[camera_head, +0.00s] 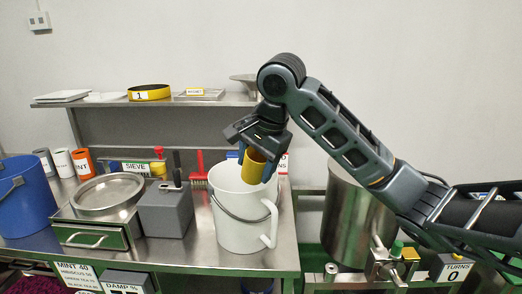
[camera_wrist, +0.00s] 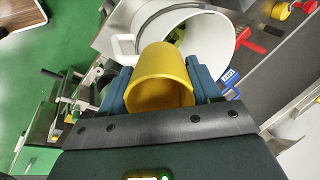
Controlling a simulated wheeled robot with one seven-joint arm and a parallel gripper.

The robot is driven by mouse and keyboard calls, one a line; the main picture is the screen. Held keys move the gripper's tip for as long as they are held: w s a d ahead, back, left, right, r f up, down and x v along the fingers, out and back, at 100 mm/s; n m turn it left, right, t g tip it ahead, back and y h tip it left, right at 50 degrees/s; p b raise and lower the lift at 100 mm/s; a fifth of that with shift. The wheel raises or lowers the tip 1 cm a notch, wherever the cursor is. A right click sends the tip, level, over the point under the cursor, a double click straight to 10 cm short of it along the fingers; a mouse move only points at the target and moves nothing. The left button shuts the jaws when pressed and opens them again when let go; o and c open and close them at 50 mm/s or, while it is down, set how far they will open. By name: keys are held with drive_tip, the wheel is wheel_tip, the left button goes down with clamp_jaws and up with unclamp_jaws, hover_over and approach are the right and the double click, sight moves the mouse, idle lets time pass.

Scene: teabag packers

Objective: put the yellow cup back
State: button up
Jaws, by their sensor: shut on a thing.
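The yellow cup (camera_head: 253,168) is held by my gripper (camera_head: 257,162) above the mouth of a white bucket (camera_head: 241,224) on the steel bench. In the wrist view the yellow cup (camera_wrist: 163,78) sits between the two blue fingers of my gripper (camera_wrist: 163,90), its open mouth facing the camera. My gripper is shut on the cup. The white bucket (camera_wrist: 218,45) shows behind the cup in the wrist view. Some dark green-yellow content shows inside the bucket, partly hidden by the cup.
A grey block (camera_head: 165,214) with tools in it and a red brush (camera_head: 198,180) stand left of the bucket. Further left are a round sieve pan (camera_head: 107,192) and a blue bucket (camera_head: 24,205). A steel drum (camera_head: 350,220) with a tap stands to the right. A shelf (camera_head: 200,98) runs behind.

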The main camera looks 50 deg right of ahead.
drive_tip(key=a+f+n+y, duration=0.1)
drive_tip(key=a+f+n, duration=0.3)
drive_tip(key=a+f, duration=0.3)
drive_tip(key=a+f+n+g+y, duration=0.1)
drive_tip(key=a+f+n, duration=0.4)
drive_tip(key=f, duration=1)
drive_tip(key=a+f+n+g+y, duration=0.1)
drive_tip(key=a+f+n+y, duration=0.1)
drive_tip(key=a+f+n, duration=0.3)
drive_tip(key=shift+a+f+y, duration=0.15)
drive_tip(key=shift+a+f, duration=0.5)
drive_tip(key=shift+f, duration=0.45)
drive_tip(key=shift+a+f+y, duration=0.1)
drive_tip(key=shift+a+f, duration=0.6)
drive_tip(key=shift+f, duration=0.45)
drive_tip(key=shift+a+f+y, duration=0.15)
drive_tip(key=shift+a+f, duration=0.5)
drive_tip(key=shift+f, duration=0.45)
